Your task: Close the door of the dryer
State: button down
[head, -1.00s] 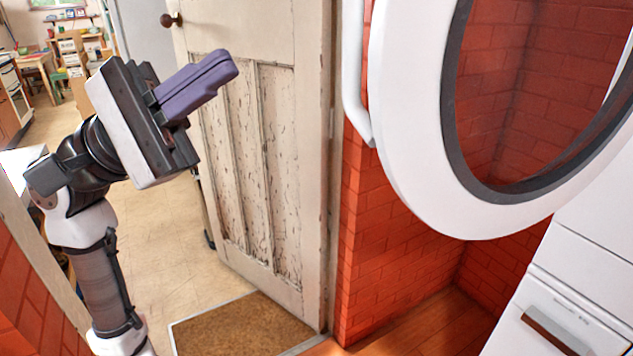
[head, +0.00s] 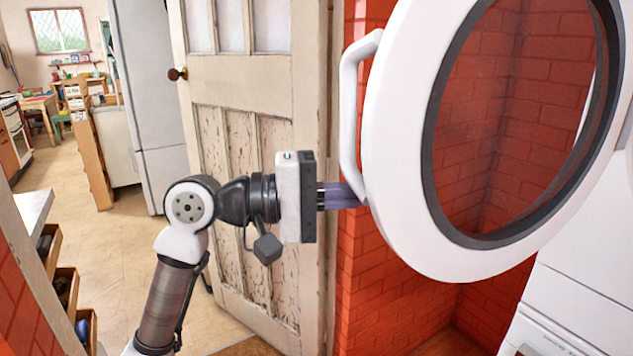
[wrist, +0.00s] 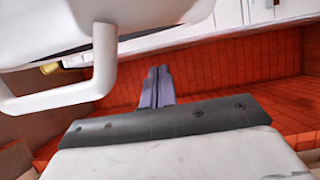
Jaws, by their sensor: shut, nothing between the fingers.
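The dryer door (head: 415,215) is a white ring with a dark inner rim and clear glass. It stands wide open at the right of the head view, with the dryer's white body (head: 580,290) behind it at the lower right. A white bar handle (head: 348,110) is on the door's left edge. My gripper (head: 358,196) is shut and empty, its purple fingers level and pointing right at the door's lower left edge, just below the handle. Whether the tips touch the door is unclear. In the wrist view the fingers (wrist: 158,75) are together, with the handle (wrist: 103,70) to their left.
A worn cream room door (head: 245,150) stands open behind my arm. A red brick wall (head: 375,290) lies behind the dryer door. Open drawers (head: 65,285) are at the lower left. Tiled floor (head: 115,235) is free further back.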

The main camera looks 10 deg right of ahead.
aim_at(366, 205)
jog(key=s+p, duration=0.1)
jog(key=s, duration=0.2)
jog(key=shift+s+r, duration=0.1)
jog(key=shift+s, duration=0.3)
jog(key=shift+s+f, duration=0.15)
jog(key=shift+f, duration=0.05)
